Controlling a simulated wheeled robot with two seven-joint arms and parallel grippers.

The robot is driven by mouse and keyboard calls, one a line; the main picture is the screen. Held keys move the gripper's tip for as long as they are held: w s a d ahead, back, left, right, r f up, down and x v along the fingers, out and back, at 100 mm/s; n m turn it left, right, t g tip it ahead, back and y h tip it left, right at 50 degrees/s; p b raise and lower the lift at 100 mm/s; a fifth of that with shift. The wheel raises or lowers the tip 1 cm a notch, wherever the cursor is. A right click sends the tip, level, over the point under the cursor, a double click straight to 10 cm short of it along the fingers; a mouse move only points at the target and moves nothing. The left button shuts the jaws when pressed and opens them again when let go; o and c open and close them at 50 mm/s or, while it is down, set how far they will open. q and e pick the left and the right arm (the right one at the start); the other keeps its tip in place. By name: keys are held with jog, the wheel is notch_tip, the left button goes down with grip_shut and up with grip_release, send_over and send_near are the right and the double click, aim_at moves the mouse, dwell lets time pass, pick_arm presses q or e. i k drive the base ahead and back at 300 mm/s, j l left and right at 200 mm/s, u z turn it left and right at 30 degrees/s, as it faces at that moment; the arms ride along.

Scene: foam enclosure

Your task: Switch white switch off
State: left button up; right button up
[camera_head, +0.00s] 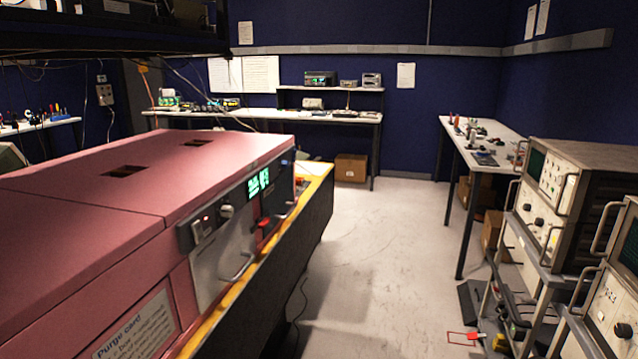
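A pink machine (130,180) fills the left side, with its control front facing right. A small white switch (197,231) sits on a dark panel at the near end of that front, beside a round knob (226,211). The switch is small and seen at an angle, so I cannot tell its position. Neither of my grippers shows in the head view.
The front also has a lit green display (258,183), a red part (265,224) and a metal handle (237,268). The machine rests on a yellow-edged base (312,185). Open floor (375,260) lies to its right. Instrument racks (570,195) stand at far right.

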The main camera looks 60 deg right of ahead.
aim_at(197, 231)
jog(key=k+z, duration=0.15)
jog(key=z, duration=1.3)
